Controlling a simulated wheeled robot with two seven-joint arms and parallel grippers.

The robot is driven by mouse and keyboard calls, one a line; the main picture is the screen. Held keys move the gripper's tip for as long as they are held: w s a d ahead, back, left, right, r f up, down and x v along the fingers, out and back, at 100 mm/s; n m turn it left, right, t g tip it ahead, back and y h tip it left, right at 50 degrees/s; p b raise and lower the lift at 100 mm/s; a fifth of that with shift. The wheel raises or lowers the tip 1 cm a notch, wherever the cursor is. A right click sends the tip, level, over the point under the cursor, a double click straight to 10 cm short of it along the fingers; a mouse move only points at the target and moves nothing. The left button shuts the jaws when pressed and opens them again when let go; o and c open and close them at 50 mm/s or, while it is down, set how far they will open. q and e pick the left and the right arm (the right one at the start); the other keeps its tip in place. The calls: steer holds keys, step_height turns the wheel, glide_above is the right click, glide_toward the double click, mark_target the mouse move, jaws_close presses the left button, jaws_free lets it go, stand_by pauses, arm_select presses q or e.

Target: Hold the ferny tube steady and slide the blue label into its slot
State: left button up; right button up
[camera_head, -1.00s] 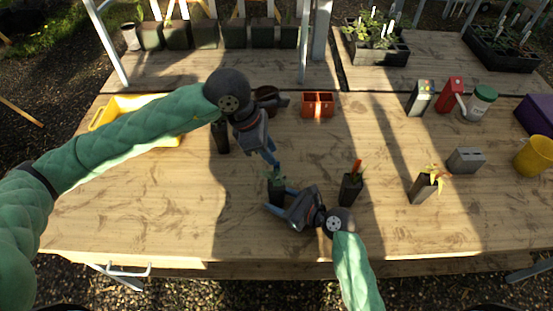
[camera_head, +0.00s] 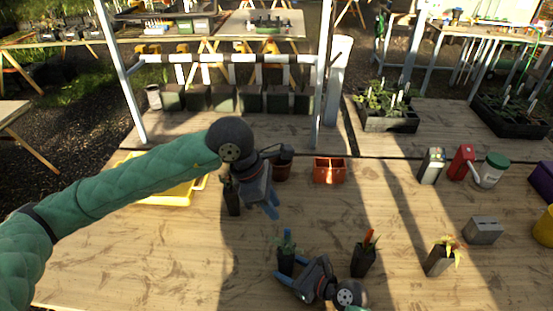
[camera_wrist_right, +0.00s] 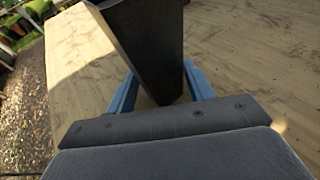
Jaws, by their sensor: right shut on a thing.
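The ferny tube (camera_head: 286,263) is a dark, tapered pot standing near the front of the table, with a little green at its top. The blue label (camera_head: 287,238) stands upright at the top of this tube; how deep it sits is too small to tell. My right gripper (camera_head: 286,276) is shut on the tube low down. In the right wrist view the dark tube (camera_wrist_right: 150,45) stands between the two blue fingers (camera_wrist_right: 158,95). My left gripper (camera_head: 270,206) is above and behind the tube, apart from the label, its fingers apart and seemingly empty.
A tube with an orange label (camera_head: 364,258) and one with a yellowish plant (camera_head: 440,259) stand to the right. A yellow tray (camera_head: 170,197), an orange-red container (camera_head: 329,171) and a grey block (camera_head: 483,230) lie farther out.

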steer(key=o, duration=0.8)
steer(key=shift+o, duration=0.2)
steer(key=shift+d, duration=0.1)
steer(key=v, duration=1.2)
